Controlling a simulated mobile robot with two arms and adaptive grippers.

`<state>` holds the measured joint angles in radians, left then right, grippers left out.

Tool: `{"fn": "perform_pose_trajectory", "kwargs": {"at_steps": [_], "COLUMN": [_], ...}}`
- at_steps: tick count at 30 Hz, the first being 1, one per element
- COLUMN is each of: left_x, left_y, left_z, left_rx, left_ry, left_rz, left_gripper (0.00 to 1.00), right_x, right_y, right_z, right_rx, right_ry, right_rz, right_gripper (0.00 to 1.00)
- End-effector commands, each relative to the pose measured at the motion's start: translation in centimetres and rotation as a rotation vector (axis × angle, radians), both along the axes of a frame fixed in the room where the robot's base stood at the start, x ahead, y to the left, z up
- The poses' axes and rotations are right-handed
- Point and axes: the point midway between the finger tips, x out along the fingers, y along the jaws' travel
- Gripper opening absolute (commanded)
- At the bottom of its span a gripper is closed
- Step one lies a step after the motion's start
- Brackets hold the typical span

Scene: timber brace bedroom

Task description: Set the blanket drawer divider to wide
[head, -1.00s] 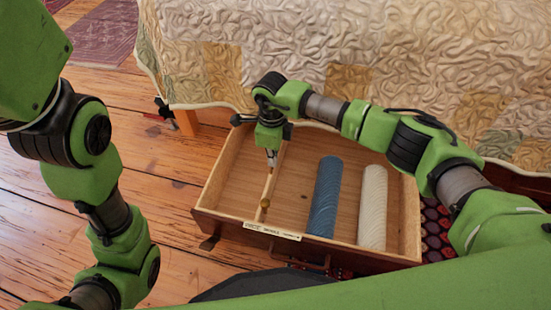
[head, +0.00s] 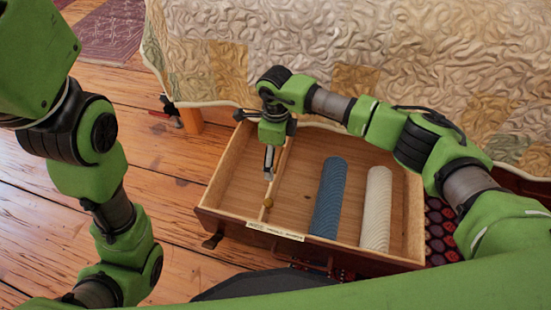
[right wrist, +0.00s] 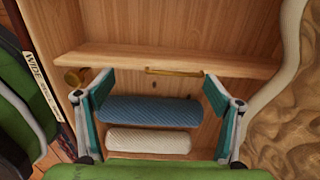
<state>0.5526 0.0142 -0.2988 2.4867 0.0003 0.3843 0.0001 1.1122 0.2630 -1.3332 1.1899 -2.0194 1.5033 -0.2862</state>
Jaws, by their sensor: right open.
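The open blanket drawer (head: 413,215) has a thin wooden divider (head: 283,160) running front to back, left of its middle. A front-edge label (right wrist: 38,72) reads WIDE, with smaller unreadable words beyond. My right gripper (head: 268,172) points down at the divider behind the knob. In the right wrist view its fingers (right wrist: 158,90) are apart, with nothing clearly held. My left gripper is out of view.
A blue roll (head: 328,198) and a white roll (head: 376,208) lie in the drawer's right part. The quilted bed (head: 340,50) stands behind it. Bare plank floor (head: 165,200) is at the left.

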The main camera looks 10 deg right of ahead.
Motion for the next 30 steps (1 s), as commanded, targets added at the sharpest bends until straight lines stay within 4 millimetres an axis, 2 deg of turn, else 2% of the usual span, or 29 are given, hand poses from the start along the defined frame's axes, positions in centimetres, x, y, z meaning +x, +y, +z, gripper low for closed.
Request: {"fn": "perform_pose_trajectory", "kwargs": {"at_steps": [9, 15, 20, 30], "left_x": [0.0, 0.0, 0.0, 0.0], "left_y": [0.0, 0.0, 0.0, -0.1], "left_z": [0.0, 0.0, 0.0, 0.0], "left_rx": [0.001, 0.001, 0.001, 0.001], "left_ry": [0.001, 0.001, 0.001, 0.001], "left_rz": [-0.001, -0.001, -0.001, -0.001], "left_gripper": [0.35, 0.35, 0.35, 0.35], "right_x": [0.1, 0.0, 0.0, 0.0], "right_y": [0.0, 0.0, 0.0, 0.0], "right_z": [6.8, 9.5, 10.2, 10.2], "right_rx": [-0.001, 0.0, -0.001, -0.001], "right_ry": [-0.004, -0.001, 0.0, 0.0], "right_rz": [0.001, 0.0, 0.0, 0.0], "right_gripper": [0.84, 0.84, 0.84, 0.84]}}
